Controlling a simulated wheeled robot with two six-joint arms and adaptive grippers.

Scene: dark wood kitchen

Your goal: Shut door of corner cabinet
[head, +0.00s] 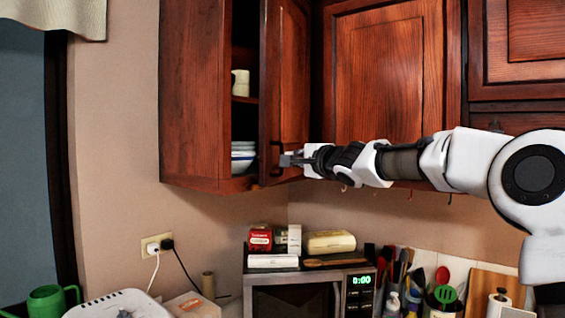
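The corner cabinet (195,95) hangs on the wall at upper left, in dark red-brown wood. Its door (288,75) stands ajar, with a dark gap between its left edge and the cabinet's side panel. My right arm comes in from the right, and my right gripper (286,160) is at the lower part of the door's front face. The fingertips overlap the place where a dark handle seems to be. I cannot tell whether they touch or grip it, or how far apart they are. My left gripper is not in view.
Inside the cabinet are a light mug (240,82) and stacked bowls (243,158). Another wall cabinet door (390,70) is closed behind my arm. Below stand a microwave (312,290) with boxes on top, and utensils (398,270). The wall left of the cabinet is clear.

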